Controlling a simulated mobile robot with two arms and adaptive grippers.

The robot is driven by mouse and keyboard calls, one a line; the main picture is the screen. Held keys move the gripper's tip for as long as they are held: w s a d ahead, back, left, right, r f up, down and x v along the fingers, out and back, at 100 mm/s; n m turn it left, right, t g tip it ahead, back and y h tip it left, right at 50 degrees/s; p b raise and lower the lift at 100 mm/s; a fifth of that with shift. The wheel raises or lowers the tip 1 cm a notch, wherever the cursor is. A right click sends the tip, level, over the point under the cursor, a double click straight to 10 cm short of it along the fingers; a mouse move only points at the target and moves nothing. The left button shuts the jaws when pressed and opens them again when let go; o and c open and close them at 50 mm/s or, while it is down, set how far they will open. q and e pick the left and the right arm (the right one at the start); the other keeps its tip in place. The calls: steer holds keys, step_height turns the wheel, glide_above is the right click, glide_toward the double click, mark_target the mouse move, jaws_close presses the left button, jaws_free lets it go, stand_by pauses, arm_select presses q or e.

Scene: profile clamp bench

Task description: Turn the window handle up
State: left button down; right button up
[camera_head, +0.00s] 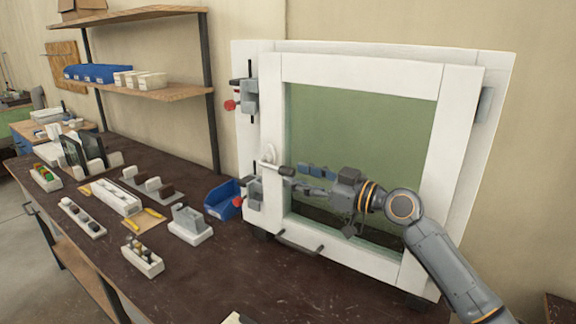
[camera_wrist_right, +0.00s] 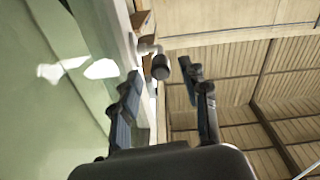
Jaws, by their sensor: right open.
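The window (camera_head: 362,72) has a white frame and greenish glass and stands upright on the bench. Its handle (camera_head: 285,170) is on the left side of the sash, with a white base and a dark grip that points right, roughly level. My right gripper (camera_head: 298,179) is open in front of the sash, its fingertips close to the grip's end. In the right wrist view, the dark grip (camera_wrist_right: 161,67) shows between the tips of the two spread fingers (camera_wrist_right: 162,78); I cannot tell whether either touches it. My left gripper is out of view.
Clamps with red knobs (camera_head: 231,105) sit at the frame's left edge. A blue bin (camera_head: 222,200) stands left of the window. Several small parts trays (camera_head: 82,218) cover the bench's left side. The bench front (camera_head: 215,275) is mostly clear.

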mark_target(294, 174)
steer(key=shift+p+x, duration=0.35)
steer(key=shift+x, duration=1.5)
jaws_close()
